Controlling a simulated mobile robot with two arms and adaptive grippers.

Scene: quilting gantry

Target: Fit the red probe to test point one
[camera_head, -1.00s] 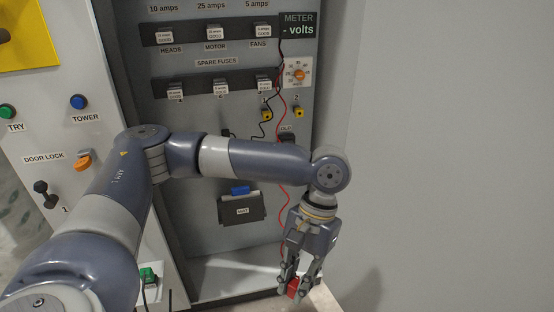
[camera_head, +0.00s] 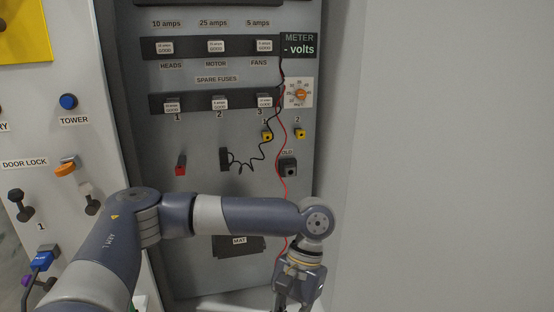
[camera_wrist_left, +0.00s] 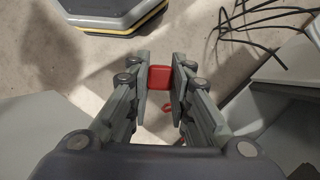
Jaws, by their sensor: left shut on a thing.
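My left gripper (camera_head: 288,308) is at the bottom of the head view, its fingertips cut off by the frame edge. In the left wrist view it (camera_wrist_left: 160,80) is shut on the red probe (camera_wrist_left: 160,77), a small red block between the fingertips. A red wire (camera_head: 281,170) hangs from the meter (camera_head: 298,45), which reads "- volts", down towards this gripper. The yellow test point one (camera_head: 266,135), under a "1" label, is on the panel well above the gripper, apart from the probe. The yellow test point two (camera_head: 300,133) is to its right. My right gripper is not in view.
A black wire loops beside test point one to a black piece (camera_head: 224,159) on the panel. A dark "OLD" holder (camera_head: 288,167) sits below the test points. A red-ended lever (camera_head: 181,165) is at left. A grey wall (camera_head: 430,150) borders the panel's right.

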